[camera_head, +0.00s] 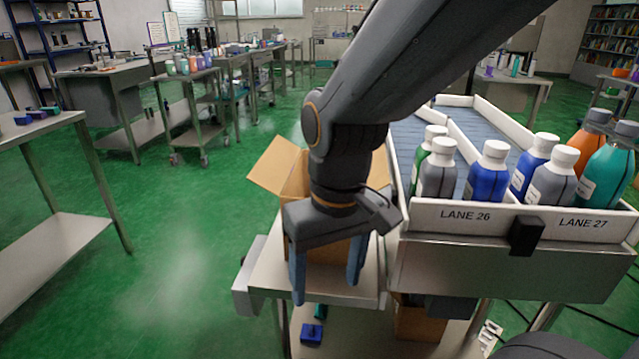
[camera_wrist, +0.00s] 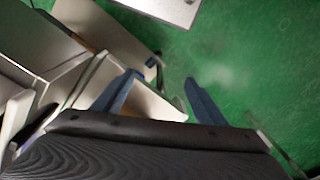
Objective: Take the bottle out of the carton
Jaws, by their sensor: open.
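The open cardboard carton (camera_head: 282,178) stands on a small metal stand (camera_head: 262,268), left of the bottle lanes, with one flap folded out to the left. My arm and gripper hide much of it, and its inside cannot be seen. No bottle shows in the carton. My gripper (camera_head: 327,285) is open and empty, pointing down in front of the carton near the stand's front edge. In the wrist view, the two blue fingers (camera_wrist: 163,80) are spread apart, with nothing between them but part of the stand and green floor.
Right of the carton, a lane rack (camera_head: 425,216) marked LANE 26 and LANE 27 holds several bottles, including a blue one (camera_head: 487,176) and a teal one (camera_head: 607,172). A small blue object (camera_head: 312,333) lies below the stand's top. Green floor (camera_head: 180,240) is clear to the left.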

